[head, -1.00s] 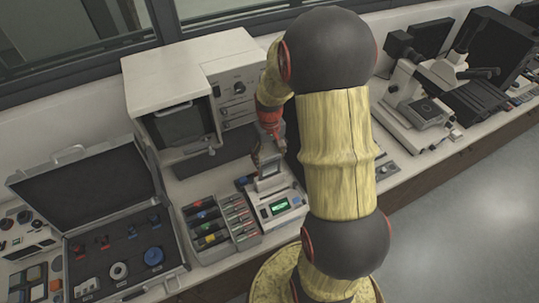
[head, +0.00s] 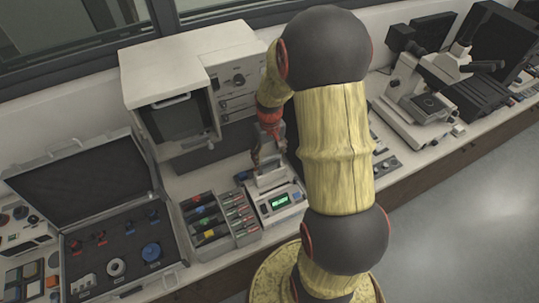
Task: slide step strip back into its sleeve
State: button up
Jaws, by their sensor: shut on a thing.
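My gripper (head: 268,158) points down over the small white instrument (head: 279,199) with a lit green display. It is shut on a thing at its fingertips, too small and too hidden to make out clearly. A pale grey upright piece (head: 270,178) shows just below the fingertips, at the back of the instrument. I cannot tell whether it is held or is part of the instrument. I cannot pick out the step strip or its sleeve with certainty. A grey rack (head: 246,238) of slots with coloured tabs stands just left of the instrument.
A large white cabinet (head: 190,55) with a dark window stands behind on the left. An open case (head: 85,185) with fittings in dark foam lies at the left. A white microscope (head: 420,100) stands at the right. My arm hides part of the bench.

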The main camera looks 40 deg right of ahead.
aim_at(269, 165)
jog(key=shift+f+b, duration=1.7)
jog(key=shift+f, duration=1.2)
jog(key=o, duration=1.2)
notch_tip(269, 165, up, 12)
jog(key=shift+r, duration=0.1)
jog(key=s+a+r+n+t+b, duration=0.1)
jog(key=s+a+t+b, duration=0.1)
jog(key=s+a+b, duration=0.2)
jog(key=s+a+r+n+t+b, duration=0.1)
jog(key=s+a+b, duration=0.3)
jog(key=a, duration=0.6)
jog(key=s+a+r+t+b, duration=0.2)
jog(key=s+a+b, duration=0.3)
jog(key=s+a, duration=0.1)
jog(key=shift+s+a+n+t, duration=0.3)
jog(key=shift+a+n, duration=0.1)
jog(key=shift+a, duration=0.25)
